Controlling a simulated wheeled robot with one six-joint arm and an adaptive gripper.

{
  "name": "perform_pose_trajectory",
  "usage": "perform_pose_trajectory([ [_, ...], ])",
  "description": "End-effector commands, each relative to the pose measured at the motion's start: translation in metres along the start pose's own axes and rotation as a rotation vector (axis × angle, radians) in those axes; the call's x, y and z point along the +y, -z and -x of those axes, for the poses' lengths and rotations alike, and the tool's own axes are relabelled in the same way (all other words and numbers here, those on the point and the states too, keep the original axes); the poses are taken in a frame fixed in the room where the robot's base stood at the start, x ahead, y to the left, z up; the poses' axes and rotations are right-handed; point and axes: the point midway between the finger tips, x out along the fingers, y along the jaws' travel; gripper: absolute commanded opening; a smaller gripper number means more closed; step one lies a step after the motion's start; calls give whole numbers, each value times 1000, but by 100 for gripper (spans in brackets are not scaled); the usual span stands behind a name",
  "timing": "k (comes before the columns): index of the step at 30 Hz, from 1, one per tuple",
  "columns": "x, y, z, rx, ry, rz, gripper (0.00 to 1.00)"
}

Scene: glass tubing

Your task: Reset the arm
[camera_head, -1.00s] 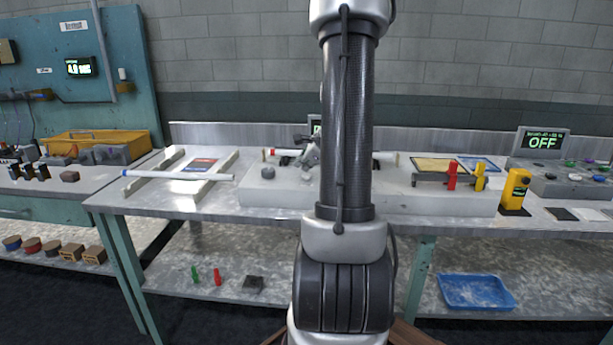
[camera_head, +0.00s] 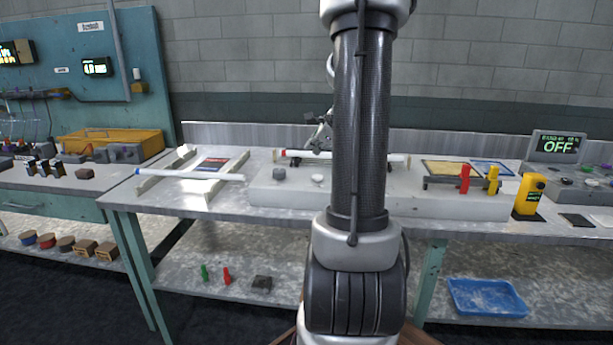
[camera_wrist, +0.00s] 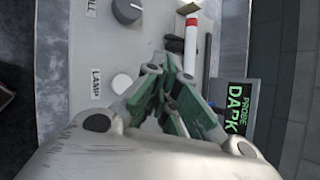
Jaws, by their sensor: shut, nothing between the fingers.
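My arm rises through the middle of the head view, and my gripper (camera_head: 320,141) shows small, just left of it, over the back of the long grey bench unit (camera_head: 281,197). The wrist view shows its green-padded fingers (camera_wrist: 172,82) close together with nothing between them. A white tube with a red end (camera_head: 395,157) lies along the back of that unit, partly hidden by my arm. Its red-banded end (camera_wrist: 190,45) appears beyond the fingers in the wrist view; the exact gap cannot be told.
A white tube (camera_head: 205,174) lies across a rack on the left. Red and yellow clamps (camera_head: 464,179), a yellow meter (camera_head: 529,195) and an OFF display (camera_head: 558,146) stand right. The wrist view shows a LAMP knob (camera_wrist: 122,83) and a DARK display (camera_wrist: 237,105) near the gripper.

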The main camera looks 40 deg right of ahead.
Motion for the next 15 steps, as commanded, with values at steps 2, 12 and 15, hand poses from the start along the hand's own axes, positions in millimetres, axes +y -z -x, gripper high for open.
perform_pose_trajectory([
  [2,0,0,0,0,0,0,0],
  [12,5,-1,0,-11,-25,114,0],
  [15,37,11,4,-14,-136,332,0],
])
